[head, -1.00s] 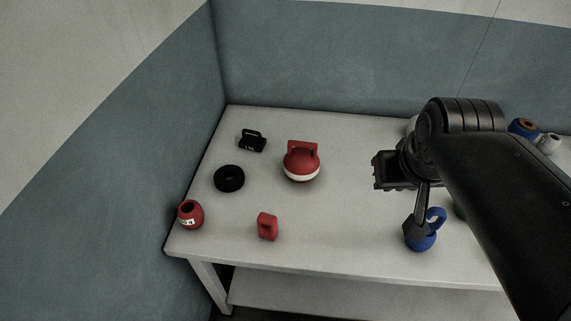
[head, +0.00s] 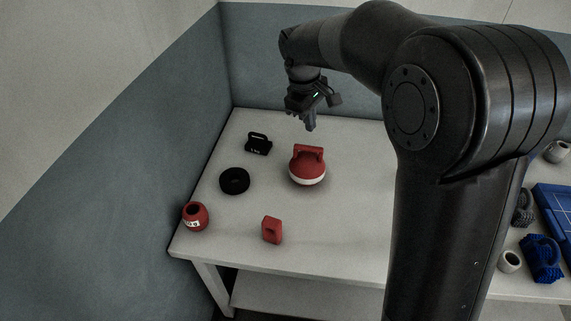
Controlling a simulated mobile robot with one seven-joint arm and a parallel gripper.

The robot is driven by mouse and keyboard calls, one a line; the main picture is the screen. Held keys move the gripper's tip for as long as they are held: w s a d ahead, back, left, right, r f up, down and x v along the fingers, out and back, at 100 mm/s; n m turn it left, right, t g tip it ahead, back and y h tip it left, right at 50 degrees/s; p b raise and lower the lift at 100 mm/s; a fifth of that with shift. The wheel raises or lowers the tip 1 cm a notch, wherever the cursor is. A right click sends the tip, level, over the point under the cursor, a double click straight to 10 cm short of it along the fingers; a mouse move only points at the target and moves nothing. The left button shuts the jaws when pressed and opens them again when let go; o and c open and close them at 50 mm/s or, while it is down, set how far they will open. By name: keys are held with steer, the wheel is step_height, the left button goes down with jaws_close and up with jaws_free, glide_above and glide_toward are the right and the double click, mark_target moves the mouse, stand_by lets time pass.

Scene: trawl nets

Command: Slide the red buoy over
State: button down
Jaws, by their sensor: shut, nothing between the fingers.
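The red buoy (head: 307,168) is a round red body with a white band low down and a blocky red handle on top. It stands upright on the white table (head: 345,225), in the back left part. My gripper (head: 310,124) points down just behind and above the buoy's handle in the picture. Its fingers are closed together and hold nothing. It appears apart from the buoy, though the exact gap cannot be told.
A black block with a handle (head: 258,144) and a black ring (head: 234,181) lie left of the buoy. A red pot (head: 195,216) and a small red block (head: 272,230) are nearer the front. Blue items (head: 541,258) stand at right. Walls border the table behind and left.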

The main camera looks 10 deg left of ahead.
steer(key=w+a+f+n+g+h, duration=0.1)
steer(key=w+a+f+n, duration=0.2)
steer(key=a+f, duration=0.45)
steer(key=w+a+f+n+h, duration=0.1)
steer(key=w+a+f+n, duration=0.2)
steer(key=a+f, duration=0.5)
steer(key=x, duration=0.7)
steer(key=d+x, duration=0.1)
steer(key=x, duration=0.2)
steer(key=shift+s+f, duration=0.25)
steer(key=d, duration=0.2)
steer(key=shift+d+r, duration=0.25)
steer(key=shift+d, duration=0.75)
steer(key=d, duration=2)
steer(key=shift+d, duration=0.2)
steer(key=shift+a, duration=0.1)
